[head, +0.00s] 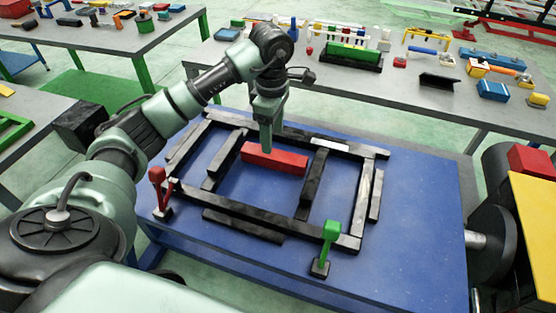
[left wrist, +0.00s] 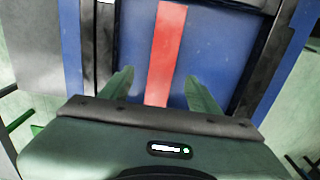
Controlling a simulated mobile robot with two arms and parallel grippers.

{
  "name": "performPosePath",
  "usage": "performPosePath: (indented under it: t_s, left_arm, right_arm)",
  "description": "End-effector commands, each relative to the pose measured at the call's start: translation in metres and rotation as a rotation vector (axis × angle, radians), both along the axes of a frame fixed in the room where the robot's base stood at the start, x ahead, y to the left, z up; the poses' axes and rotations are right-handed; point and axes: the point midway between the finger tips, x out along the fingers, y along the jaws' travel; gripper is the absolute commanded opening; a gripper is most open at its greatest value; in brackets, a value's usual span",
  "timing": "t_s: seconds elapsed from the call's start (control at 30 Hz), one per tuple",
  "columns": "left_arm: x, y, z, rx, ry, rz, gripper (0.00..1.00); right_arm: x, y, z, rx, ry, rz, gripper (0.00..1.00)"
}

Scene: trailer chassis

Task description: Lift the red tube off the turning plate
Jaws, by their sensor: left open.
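The red tube (head: 275,158) lies on the blue plate (head: 412,235), inside a frame of black bars (head: 188,147). My left gripper (head: 267,150) points down at the tube's middle, its fingers overlapping the tube in the head view. In the left wrist view the tube (left wrist: 166,50) runs between the two open fingers (left wrist: 160,82), with a gap on each side. Whether the fingertips are level with the tube or above it is hard to tell. My right gripper is not in view.
A red-handled clamp (head: 158,190) and a green-handled clamp (head: 330,240) stand at the frame's near corners. A dark round drive unit (head: 497,240) with a shaft stands at the plate's right. Grey tables (head: 412,97) with tools and parts stand behind. The plate's right side is bare.

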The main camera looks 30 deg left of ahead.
Motion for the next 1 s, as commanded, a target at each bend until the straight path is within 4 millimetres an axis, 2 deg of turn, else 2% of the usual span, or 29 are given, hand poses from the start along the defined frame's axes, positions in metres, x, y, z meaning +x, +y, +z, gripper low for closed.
performPosePath:
  t_s: [0.27,0.43,0.53,0.67,0.83,0.87,1.0]
  left_arm:
    - [-0.001,-0.002,-0.028,-0.001,0.005,0.0,0.62]
    - [-0.003,-0.006,-0.052,-0.002,0.008,-0.001,0.62]
    - [-0.002,-0.005,-0.067,-0.002,0.004,0.0,0.62]
    - [-0.001,-0.005,-0.075,0.0,0.0,-0.001,0.62]
    - [-0.001,-0.005,-0.075,0.0,0.0,-0.001,0.62]
    - [-0.001,-0.005,-0.075,0.0,0.0,-0.001,0.59]
    - [-0.001,-0.005,-0.075,0.0,0.0,-0.001,0.2]
  right_arm:
    - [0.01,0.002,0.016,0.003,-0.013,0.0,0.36]
    - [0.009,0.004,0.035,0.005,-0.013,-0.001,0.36]
    - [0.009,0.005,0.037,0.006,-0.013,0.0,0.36]
    - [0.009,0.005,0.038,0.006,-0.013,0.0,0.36]
    - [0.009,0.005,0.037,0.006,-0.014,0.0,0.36]
    - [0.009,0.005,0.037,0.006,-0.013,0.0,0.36]
    - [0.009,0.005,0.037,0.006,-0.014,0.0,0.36]
